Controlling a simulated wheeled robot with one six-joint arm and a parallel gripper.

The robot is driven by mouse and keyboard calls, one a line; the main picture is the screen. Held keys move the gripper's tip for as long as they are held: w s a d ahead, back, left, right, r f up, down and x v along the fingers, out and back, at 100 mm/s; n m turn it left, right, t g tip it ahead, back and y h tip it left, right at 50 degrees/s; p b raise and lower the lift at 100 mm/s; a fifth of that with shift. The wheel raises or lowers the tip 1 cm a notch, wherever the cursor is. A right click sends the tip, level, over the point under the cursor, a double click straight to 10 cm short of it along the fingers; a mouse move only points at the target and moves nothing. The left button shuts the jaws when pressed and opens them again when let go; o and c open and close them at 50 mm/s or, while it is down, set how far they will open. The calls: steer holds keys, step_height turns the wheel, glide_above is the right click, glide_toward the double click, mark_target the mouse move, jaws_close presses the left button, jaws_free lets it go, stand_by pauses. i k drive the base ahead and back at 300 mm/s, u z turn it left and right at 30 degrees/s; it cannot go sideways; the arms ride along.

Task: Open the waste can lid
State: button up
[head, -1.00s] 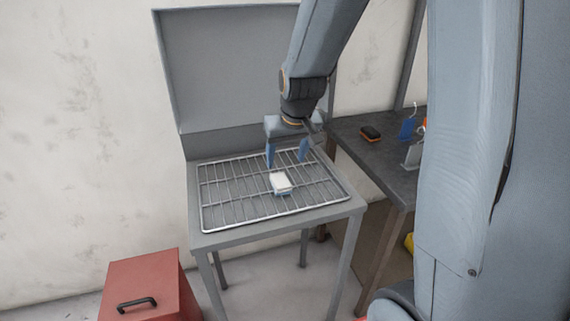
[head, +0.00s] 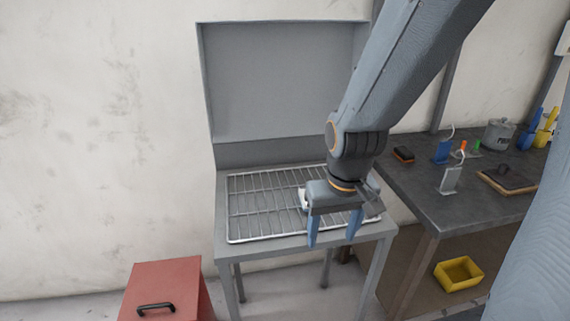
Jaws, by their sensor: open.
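The red waste can (head: 181,277) stands on the floor at the lower left, partly cut off by the frame's bottom edge. Its lid is shut, with a black bar handle (head: 156,308) on it. My gripper (head: 334,240) points down with its two blue fingers apart and nothing between them. It is over the front edge of the grey wash table, to the right of and higher in the picture than the waste can.
The grey table (head: 230,249) carries a wire rack (head: 254,209) and a white block (head: 302,198), partly hidden by my gripper. A dark workbench (head: 430,203) with tools and a can (head: 498,134) stands at right. A yellow bin (head: 458,273) sits below it.

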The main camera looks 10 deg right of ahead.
mark_target(167, 290)
steer(key=u, duration=1.8)
steer(key=k, duration=1.1)
steer(key=z, duration=0.55)
steer(key=i, duration=1.55)
steer(key=u, duration=0.55)
